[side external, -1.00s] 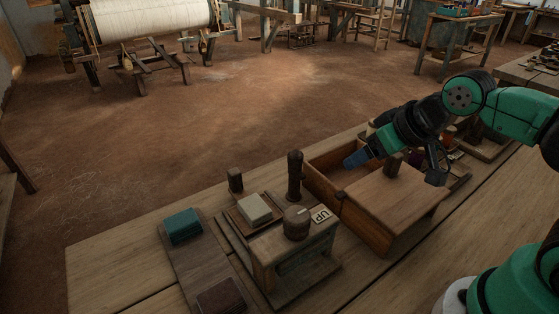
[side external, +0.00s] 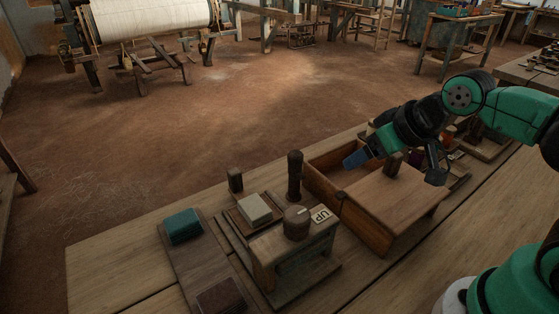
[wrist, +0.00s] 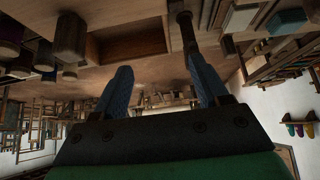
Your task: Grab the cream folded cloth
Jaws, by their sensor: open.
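The cream folded cloth (side external: 255,209) lies on a small wooden platform in the left part of the workbench, just behind the block marked "UP". It also seems to show near the top right of the wrist view (wrist: 240,18). My gripper (side external: 355,159), with blue fingers, is over the open part of the wooden box, to the right of the cloth and well apart from it. In the wrist view the two fingers (wrist: 162,88) stand wide apart with nothing between them. In the side view only part of the fingers can be made out.
A wooden box (side external: 378,240) with a partly covering lid stands right of the cloth. A dark upright post (side external: 295,176) stands between cloth and box. The UP block (side external: 322,215) is in front. A teal folded cloth (side external: 183,226) lies on a dark board at left.

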